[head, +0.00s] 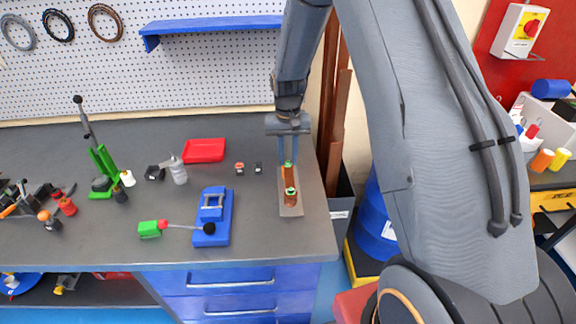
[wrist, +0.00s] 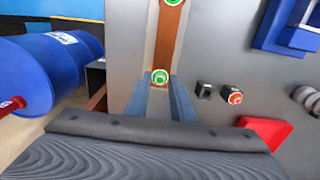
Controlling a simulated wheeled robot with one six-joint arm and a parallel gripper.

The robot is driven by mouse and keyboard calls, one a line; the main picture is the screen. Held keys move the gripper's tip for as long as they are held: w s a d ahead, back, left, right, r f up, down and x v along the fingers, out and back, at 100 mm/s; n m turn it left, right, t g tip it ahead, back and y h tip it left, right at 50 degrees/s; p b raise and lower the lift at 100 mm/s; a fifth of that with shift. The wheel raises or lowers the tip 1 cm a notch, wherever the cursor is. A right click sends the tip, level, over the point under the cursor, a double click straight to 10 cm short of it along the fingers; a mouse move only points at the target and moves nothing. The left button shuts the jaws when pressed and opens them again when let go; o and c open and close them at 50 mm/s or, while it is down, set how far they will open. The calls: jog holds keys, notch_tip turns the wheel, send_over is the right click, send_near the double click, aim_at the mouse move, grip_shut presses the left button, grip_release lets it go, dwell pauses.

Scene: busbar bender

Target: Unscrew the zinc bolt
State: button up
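A copper bar (head: 290,180) lies on a grey plate (head: 291,211) near the right side of the bench. Two green-topped bolts sit on it: a far one (head: 288,164) and a near one (head: 291,190). I cannot tell by colour which is zinc. My gripper (head: 288,161) points down over the far bolt, its fingers apart. In the wrist view, this bolt (wrist: 160,77) shows between the fingertips (wrist: 160,80), with little room on either side and no clear contact. The other bolt (wrist: 174,3) is cut by the top edge of that view.
Two small dark blocks (head: 239,168) (head: 259,168) stand left of the plate. A blue drum (head: 374,220) stands right of the bench.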

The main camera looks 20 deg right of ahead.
jog(key=shift+m, duration=0.4)
jog(key=shift+m, duration=0.3)
grip_shut()
